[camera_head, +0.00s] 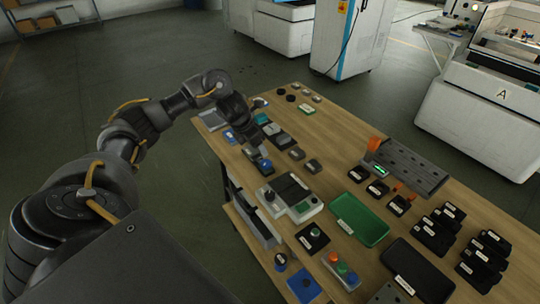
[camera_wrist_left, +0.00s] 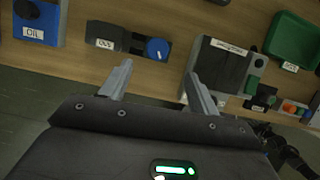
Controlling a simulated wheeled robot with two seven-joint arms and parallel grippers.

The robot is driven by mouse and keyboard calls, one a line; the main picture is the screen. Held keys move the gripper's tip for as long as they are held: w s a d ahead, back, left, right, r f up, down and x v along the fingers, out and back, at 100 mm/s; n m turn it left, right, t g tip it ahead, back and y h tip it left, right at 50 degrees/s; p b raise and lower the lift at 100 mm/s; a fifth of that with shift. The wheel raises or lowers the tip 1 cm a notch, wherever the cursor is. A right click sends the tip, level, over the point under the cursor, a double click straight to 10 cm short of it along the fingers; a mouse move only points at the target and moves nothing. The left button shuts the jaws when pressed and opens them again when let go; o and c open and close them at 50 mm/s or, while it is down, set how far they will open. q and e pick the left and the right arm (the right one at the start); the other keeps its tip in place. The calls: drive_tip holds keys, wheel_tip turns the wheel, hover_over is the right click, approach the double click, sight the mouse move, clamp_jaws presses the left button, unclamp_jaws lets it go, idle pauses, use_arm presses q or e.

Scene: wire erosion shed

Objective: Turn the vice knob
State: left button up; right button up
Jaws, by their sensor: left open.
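A small dark vice (camera_wrist_left: 104,36) with a label lies near the table's edge in the left wrist view. A round blue knob (camera_wrist_left: 157,48) sits at its right end. In the head view a blue knob (camera_head: 266,166) shows just below my left gripper (camera_head: 256,148), and the arm partly hides the blocks there. In the left wrist view my left gripper (camera_wrist_left: 160,72) is open and empty. Its fingertips are apart on either side of the knob's line, and the knob appears just beyond them. I cannot tell contact. My right gripper is in neither view.
A white device (camera_head: 312,210) with a dark top stands right of the knob in the left wrist view. A blue OIL tray (camera_wrist_left: 38,22) is to the left. A green tray (camera_head: 360,219), a grey rack (camera_head: 412,165) and several black boxes crowd the wooden table (camera_head: 330,130).

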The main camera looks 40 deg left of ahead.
sight(265, 162)
use_arm(q)
drive_tip(key=x, duration=0.6)
drive_tip(key=p+x, duration=0.1)
drive_tip(key=x, duration=0.2)
drive_tip(key=shift+s+a+f, duration=0.2)
drive_tip(key=shift+a+f, duration=0.05)
drive_tip(key=shift+w+f, duration=0.2)
drive_tip(key=shift+f, duration=0.25)
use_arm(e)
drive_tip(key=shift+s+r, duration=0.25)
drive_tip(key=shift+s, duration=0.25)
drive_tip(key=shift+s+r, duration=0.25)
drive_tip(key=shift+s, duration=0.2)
use_arm(q)
drive_tip(key=c, duration=1)
